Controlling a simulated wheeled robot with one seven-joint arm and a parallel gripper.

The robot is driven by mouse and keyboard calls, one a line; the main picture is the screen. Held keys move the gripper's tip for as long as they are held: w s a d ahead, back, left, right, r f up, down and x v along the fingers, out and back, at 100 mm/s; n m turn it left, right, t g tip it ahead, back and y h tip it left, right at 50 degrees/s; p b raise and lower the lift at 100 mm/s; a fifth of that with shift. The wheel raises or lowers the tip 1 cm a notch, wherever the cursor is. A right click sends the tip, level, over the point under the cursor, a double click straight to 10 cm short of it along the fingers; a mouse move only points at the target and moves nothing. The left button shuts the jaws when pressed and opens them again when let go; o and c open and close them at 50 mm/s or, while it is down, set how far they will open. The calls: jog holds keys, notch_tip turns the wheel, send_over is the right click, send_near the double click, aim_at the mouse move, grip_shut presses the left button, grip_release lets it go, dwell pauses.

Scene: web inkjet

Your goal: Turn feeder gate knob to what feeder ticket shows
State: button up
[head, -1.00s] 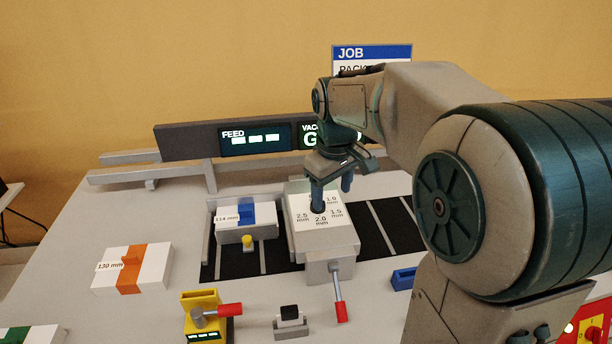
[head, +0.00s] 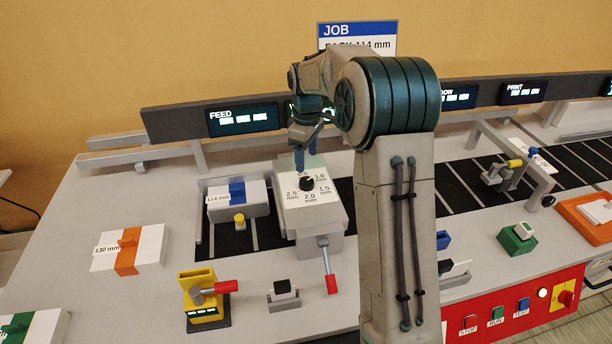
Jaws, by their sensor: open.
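The feeder gate knob (head: 307,184) is a small black knob on a white dial (head: 301,203) on top of the grey feeder block. Marks from 1.0 to 2.5 mm, and a partly hidden one at the back, ring it; I cannot tell which its pointer meets. My gripper (head: 307,160) is open, above and behind the knob, apart from it. The job sign (head: 357,36) at the back reads "JOB" and "114 mm", partly covered by my arm. I cannot make out a feeder ticket showing a gate setting.
A white stack with a blue band (head: 238,197), marked 114 mm, lies left of the feeder block. A red-tipped lever (head: 328,268) hangs at its front. A yellow device (head: 203,299) with a red handle stands front left. My arm hides the belt's middle.

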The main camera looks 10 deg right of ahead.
aim_at(307, 181)
notch_tip(307, 181, down, 8)
jog(key=shift+p, duration=0.5)
jog(key=shift+c, duration=0.3)
jog(key=c, duration=0.9)
